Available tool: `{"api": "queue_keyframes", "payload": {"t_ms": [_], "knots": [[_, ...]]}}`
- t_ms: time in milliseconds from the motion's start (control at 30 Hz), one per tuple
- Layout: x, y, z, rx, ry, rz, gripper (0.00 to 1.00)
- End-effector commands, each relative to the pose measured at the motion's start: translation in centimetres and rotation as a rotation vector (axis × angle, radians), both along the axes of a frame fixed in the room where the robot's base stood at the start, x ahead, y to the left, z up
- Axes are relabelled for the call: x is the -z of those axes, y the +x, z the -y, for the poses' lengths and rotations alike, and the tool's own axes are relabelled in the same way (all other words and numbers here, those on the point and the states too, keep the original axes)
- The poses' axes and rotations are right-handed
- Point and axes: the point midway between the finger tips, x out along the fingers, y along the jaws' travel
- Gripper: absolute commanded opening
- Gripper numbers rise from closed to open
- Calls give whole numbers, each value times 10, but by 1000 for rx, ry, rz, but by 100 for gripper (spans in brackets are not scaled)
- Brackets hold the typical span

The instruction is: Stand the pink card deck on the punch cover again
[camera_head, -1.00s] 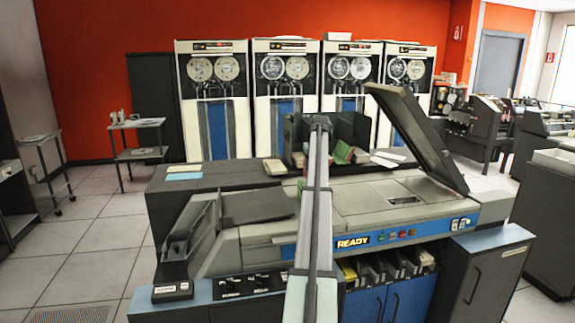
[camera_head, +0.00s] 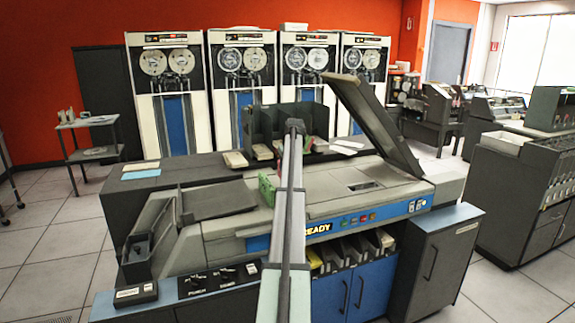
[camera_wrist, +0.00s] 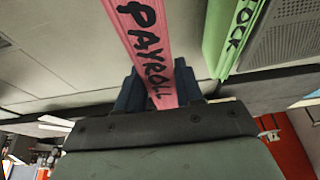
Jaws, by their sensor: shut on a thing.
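The pink card deck (camera_wrist: 140,30), lettered PAYROLL, shows in the wrist view. My gripper (camera_wrist: 163,92) is shut on it, with a dark finger at each side. In the head view my arm hides the gripper and the deck. The grey punch cover (camera_head: 335,193) is the machine's top behind the READY panel; it also shows in the wrist view (camera_wrist: 50,60). I cannot tell whether the deck touches the cover. A green card deck (camera_wrist: 222,40) stands beside the pink one, apart from it; it also shows left of my arm in the head view (camera_head: 267,189).
A grey lid (camera_head: 372,122) stands tilted up at the machine's right. A dark flat plate (camera_head: 215,200) lies to the left. A dark rack (camera_head: 263,125) stands behind, with cards near it. The cover right of my arm is mostly clear.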

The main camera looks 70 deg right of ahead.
Motion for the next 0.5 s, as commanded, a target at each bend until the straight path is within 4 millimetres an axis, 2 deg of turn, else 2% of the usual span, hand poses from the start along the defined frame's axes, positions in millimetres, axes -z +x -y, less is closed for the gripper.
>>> {"api": "queue_keyframes", "payload": {"t_ms": [500], "knots": [[33, 0, 0, 0, -1, 1, 0]]}}
